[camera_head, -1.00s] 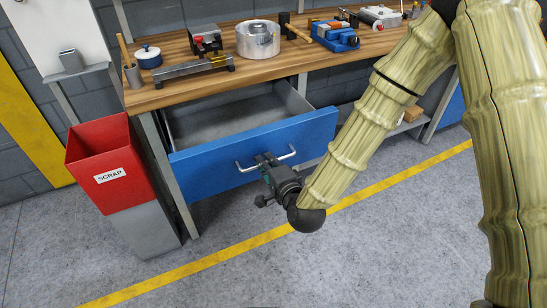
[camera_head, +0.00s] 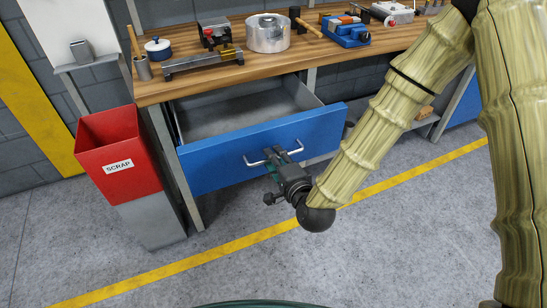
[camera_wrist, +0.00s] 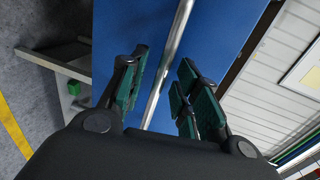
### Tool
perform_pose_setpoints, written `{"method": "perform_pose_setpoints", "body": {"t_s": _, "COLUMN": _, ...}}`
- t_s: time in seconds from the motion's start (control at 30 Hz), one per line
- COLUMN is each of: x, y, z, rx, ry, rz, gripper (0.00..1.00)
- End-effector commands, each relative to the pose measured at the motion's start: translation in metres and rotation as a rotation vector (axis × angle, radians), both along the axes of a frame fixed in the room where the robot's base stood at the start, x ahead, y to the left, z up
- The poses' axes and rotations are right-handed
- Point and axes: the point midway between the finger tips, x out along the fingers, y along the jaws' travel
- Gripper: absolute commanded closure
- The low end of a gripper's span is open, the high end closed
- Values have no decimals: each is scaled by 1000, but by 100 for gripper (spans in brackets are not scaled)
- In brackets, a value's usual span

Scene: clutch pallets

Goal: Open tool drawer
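The tool drawer (camera_head: 225,168) has a blue front and is pulled out from under the workbench. Its grey inside shows and looks empty in the visible part. The silver bar handle (camera_head: 253,163) is on the drawer front. My gripper (camera_head: 281,157) is at the middle of the handle. In the wrist view the handle (camera_wrist: 172,52) passes between the dark green finger pads of my gripper (camera_wrist: 163,98). The fingers are apart, with blue drawer front showing between the bar and the pads on both sides.
The wooden workbench (camera_head: 195,85) carries a vise, a metal cylinder, a hammer and other tools. A red and grey scrap bin (camera_head: 120,150) stands left of the drawer, close by. Grey floor (camera_head: 300,265) with a yellow line is clear in front.

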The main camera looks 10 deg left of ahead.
Motion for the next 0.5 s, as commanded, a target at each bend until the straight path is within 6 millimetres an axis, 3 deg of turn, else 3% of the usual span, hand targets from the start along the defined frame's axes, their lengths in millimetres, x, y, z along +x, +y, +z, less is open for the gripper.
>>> {"method": "perform_pose_setpoints", "body": {"t_s": 0.3, "x": -38, "y": -24, "z": 9, "rx": 1, "ry": 3, "rz": -2, "gripper": 68}}
{"method": "perform_pose_setpoints", "body": {"t_s": 0.5, "x": -52, "y": -32, "z": 13, "rx": 0, "ry": 1, "rz": 0, "gripper": 68}}
